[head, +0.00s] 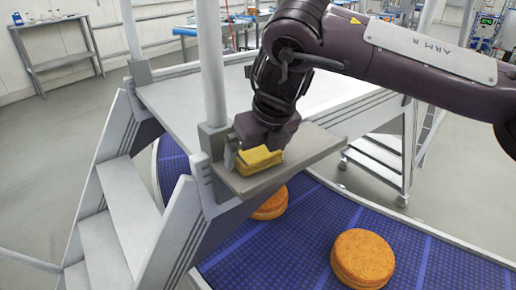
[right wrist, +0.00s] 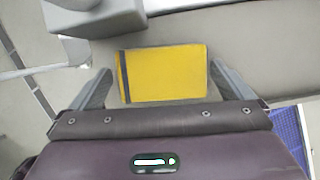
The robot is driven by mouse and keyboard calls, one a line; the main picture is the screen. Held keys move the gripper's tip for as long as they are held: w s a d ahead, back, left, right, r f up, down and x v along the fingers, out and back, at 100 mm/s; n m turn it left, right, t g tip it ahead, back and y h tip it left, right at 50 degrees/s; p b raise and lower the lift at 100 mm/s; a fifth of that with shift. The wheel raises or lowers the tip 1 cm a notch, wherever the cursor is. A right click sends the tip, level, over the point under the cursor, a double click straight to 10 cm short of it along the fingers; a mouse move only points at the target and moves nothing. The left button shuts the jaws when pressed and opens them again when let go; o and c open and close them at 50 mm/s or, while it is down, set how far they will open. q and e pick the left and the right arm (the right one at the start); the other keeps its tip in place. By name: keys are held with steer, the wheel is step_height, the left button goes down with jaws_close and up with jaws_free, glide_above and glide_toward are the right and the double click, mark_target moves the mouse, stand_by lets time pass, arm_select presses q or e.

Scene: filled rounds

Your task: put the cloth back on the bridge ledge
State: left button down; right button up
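The yellow folded cloth (head: 260,158) lies on the grey bridge ledge (head: 318,147), near the ledge's left end by the post. In the right wrist view the cloth (right wrist: 165,73) shows as a flat yellow block with a dark stripe at its left end, over the ledge (right wrist: 275,65). My right gripper (head: 258,145) is directly above the cloth, pointing down. Its fingers (right wrist: 160,80) are apart on either side of the cloth, with a gap at the left and a very small one at the right. My left gripper is out of view.
The ledge juts from the white stepped bridge (head: 170,100) over a blue conveyor belt (head: 300,240). Round orange cakes (head: 362,258) lie on the belt below. A post (head: 212,70) rises close to the left of my right gripper. A wheeled rack stands behind at right.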

steer(key=shift+w+r, duration=0.1)
steer(key=shift+d+r, duration=0.1)
steer(key=shift+r, duration=0.15)
steer(key=b+v, duration=0.1)
steer(key=v, duration=1)
steer(key=shift+s+r, duration=0.2)
steer(key=shift+f, duration=0.1)
